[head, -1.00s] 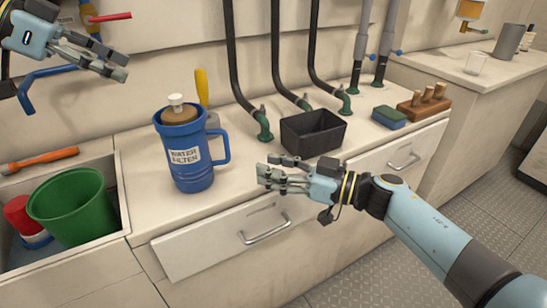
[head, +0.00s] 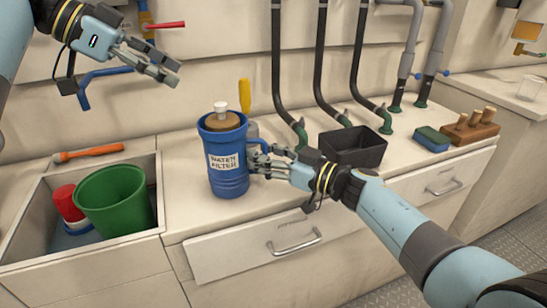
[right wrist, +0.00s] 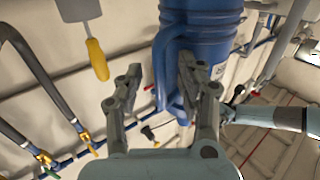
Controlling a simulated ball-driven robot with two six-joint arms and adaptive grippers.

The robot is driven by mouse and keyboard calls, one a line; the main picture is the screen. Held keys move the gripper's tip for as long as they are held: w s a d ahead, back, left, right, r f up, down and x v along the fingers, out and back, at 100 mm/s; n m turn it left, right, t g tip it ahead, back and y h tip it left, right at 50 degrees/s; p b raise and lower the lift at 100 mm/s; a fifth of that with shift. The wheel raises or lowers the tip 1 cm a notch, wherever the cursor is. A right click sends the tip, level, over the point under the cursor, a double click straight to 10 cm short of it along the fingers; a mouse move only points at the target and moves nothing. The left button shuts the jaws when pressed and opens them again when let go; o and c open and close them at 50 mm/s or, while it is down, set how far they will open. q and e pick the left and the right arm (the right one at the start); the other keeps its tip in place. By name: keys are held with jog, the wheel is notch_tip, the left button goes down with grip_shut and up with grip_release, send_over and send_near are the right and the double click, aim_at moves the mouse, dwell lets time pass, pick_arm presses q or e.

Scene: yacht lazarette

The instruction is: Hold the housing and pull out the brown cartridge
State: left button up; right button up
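The blue housing (head: 228,178), labelled "WATER FILTER", stands upright on the counter. The top of the brown cartridge (head: 221,121) shows in its mouth, with a white knob (head: 220,108) on top; the rest is hidden inside. My right gripper (head: 258,160) is at the housing's handle on its right side. In the right wrist view its fingers (right wrist: 158,75) are apart, with the blue handle (right wrist: 166,75) between them and a gap on the left. My left gripper (head: 172,69) is open and empty, in the air up and left of the housing.
A sink recess (head: 18,222) at left holds a green bucket (head: 112,203) and a red-topped container (head: 66,203). An orange-handled tool (head: 90,153) lies behind it. A yellow-handled tool (head: 244,95) is behind the housing. A black bin (head: 352,148) stands to the right, near dark hoses.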

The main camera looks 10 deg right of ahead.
grip_shut()
dwell(1.2)
